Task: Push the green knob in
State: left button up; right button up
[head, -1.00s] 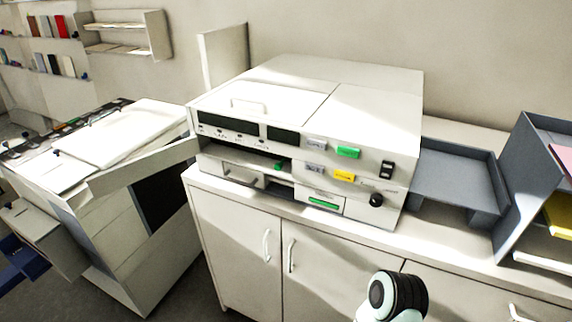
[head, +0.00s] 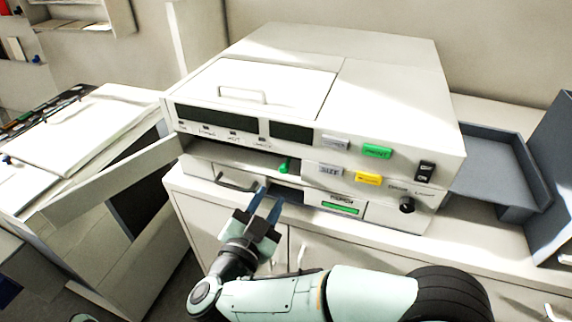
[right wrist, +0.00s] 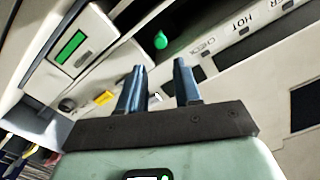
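The green knob (head: 285,166) sticks out from the dark slot in the front of the white machine (head: 300,85). It also shows in the right wrist view (right wrist: 160,40), above and beyond my fingertips. My right gripper (head: 271,197) is in front of the machine's lower front, just below and slightly left of the knob in the head view. Its two blue fingers stand apart with nothing between them, and they also show in the right wrist view (right wrist: 160,75). I see a gap between the fingertips and the knob. My left gripper is not in view.
The machine's front has a green button (head: 377,151), a yellow button (head: 368,179), a black dial (head: 407,205) and a drawer handle (head: 236,183). A grey tray (head: 490,175) stands at the right. A second machine's open panel (head: 110,185) juts out at the left.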

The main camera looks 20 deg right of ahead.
aim_at(283, 171)
jog(key=p+x, duration=0.1)
jog(key=x, duration=1)
jog(key=shift+p, duration=0.35)
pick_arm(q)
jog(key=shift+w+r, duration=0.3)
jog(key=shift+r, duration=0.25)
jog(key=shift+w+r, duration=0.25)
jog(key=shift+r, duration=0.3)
